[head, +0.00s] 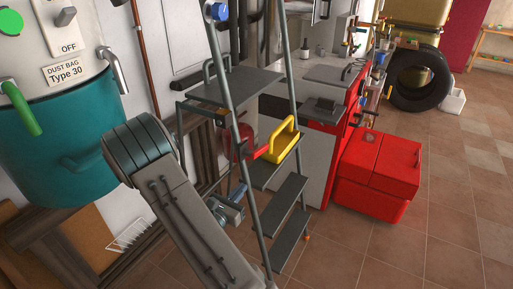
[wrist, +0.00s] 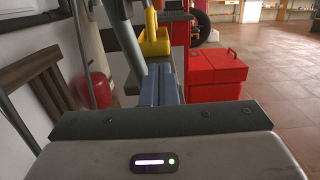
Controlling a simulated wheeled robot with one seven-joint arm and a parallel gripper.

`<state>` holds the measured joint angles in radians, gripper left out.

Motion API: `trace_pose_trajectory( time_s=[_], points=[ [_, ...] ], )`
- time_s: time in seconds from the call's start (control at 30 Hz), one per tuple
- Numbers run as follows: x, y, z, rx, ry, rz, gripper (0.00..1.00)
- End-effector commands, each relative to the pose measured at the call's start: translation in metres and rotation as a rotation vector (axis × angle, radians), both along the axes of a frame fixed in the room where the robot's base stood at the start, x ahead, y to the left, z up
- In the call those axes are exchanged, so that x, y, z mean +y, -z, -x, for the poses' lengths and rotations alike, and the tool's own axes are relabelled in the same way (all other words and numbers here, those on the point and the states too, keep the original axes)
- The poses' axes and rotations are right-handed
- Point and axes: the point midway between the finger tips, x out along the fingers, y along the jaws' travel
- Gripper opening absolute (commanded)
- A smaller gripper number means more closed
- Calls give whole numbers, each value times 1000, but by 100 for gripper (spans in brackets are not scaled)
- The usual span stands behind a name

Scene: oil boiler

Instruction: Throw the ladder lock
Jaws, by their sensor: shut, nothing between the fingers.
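The grey step ladder (head: 287,205) stands open in the middle of the head view, with a flat top platform and several steps. A small red part (head: 262,151) sits by its near rail, beside the yellow tool box; it may be the lock, but I cannot tell for sure. My gripper (head: 239,191) is low at the ladder's left side, behind the near rail in the head view. In the wrist view my gripper (wrist: 162,84) has its blue-grey fingers together and empty, pointing toward the ladder. The yellow box (wrist: 155,38) shows beyond the fingertips.
A red chest (head: 378,172) stands on the tiled floor right of the ladder. A teal dust collector (head: 60,150) is close on the left. A red extinguisher (wrist: 101,90) and wooden slats (wrist: 45,95) stand left in the wrist view. Open floor lies at the right.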

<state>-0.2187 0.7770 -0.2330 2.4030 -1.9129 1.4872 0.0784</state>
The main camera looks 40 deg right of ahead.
Motion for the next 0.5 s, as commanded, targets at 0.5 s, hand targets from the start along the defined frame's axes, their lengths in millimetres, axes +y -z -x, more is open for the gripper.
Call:
trace_pose_trajectory(
  time_s=[0.5],
  points=[
    [-51, -6, -19, 11, 6, -29, 0]
  ],
)
